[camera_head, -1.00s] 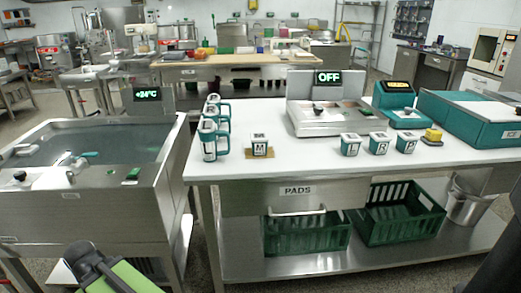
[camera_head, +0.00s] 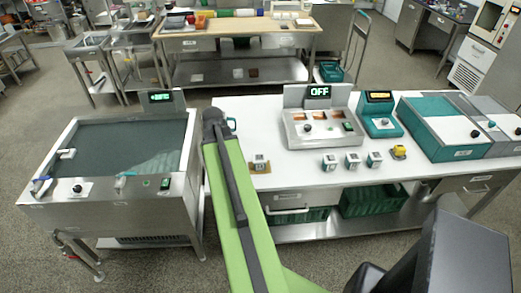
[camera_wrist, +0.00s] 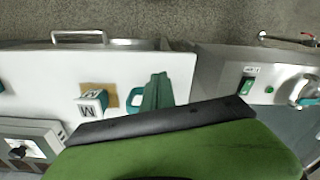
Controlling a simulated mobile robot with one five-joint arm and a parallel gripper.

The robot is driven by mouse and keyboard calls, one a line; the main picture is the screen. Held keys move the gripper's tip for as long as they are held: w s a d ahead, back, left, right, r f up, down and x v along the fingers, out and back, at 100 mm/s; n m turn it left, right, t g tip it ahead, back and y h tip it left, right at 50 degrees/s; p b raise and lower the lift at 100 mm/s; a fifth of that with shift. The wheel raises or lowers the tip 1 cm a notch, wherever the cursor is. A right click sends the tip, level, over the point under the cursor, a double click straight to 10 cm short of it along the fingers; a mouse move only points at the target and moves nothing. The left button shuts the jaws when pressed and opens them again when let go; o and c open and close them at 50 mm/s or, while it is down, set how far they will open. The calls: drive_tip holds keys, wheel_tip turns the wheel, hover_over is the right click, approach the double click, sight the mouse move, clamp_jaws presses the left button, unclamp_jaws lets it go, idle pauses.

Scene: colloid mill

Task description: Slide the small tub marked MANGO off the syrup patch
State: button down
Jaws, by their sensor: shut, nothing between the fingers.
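The small tub marked M (camera_head: 259,160) stands upright on the brown syrup patch (camera_head: 267,169) near the table's front edge. In the wrist view the tub (camera_wrist: 91,104) shows its M label, with the patch (camera_wrist: 112,92) around its base. The full word MANGO is not readable. My gripper (camera_wrist: 157,92) appears in the wrist view as dark green fingers, shut and empty, in front of a mug. It is apart from the tub, on the mug's side of it. In the head view my arm hides the fingers.
Several similar tubs (camera_head: 352,160) stand to the right, with a yellow object (camera_head: 399,152) beyond. The machine reading OFF (camera_head: 320,126) stands behind. White tabletop (camera_head: 295,166) is clear beside the patch.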

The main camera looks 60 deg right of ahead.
sight(258, 150)
drive_tip(key=s+d+r+m, duration=0.2)
drive_tip(key=s+d+m, duration=0.1)
drive_tip(key=s+d, duration=0.8)
drive_tip(key=f+b, duration=0.6)
drive_tip(key=f, duration=0.1)
drive_tip(key=s+f+b, duration=0.1)
drive_tip(key=f+b, duration=0.2)
drive_tip(key=b, duration=0.1)
drive_tip(key=shift+a+f, duration=0.3)
drive_tip(key=shift+f, duration=0.1)
drive_tip(key=d, duration=0.1)
drive_tip(key=w+d, duration=0.2)
drive_tip(key=shift+r+p, duration=0.25)
drive_tip(key=shift+p, duration=0.05)
drive_tip(key=shift+w+d, duration=0.1)
drive_tip(key=shift+w, duration=0.05)
drive_tip(key=w+d, duration=0.3)
drive_tip(key=d, duration=0.1)
drive_tip(key=w+d, duration=0.3)
drive_tip(key=d, duration=0.1)
drive_tip(key=w+d, duration=0.3)
drive_tip(key=d, duration=0.1)
drive_tip(key=shift+d, duration=0.3)
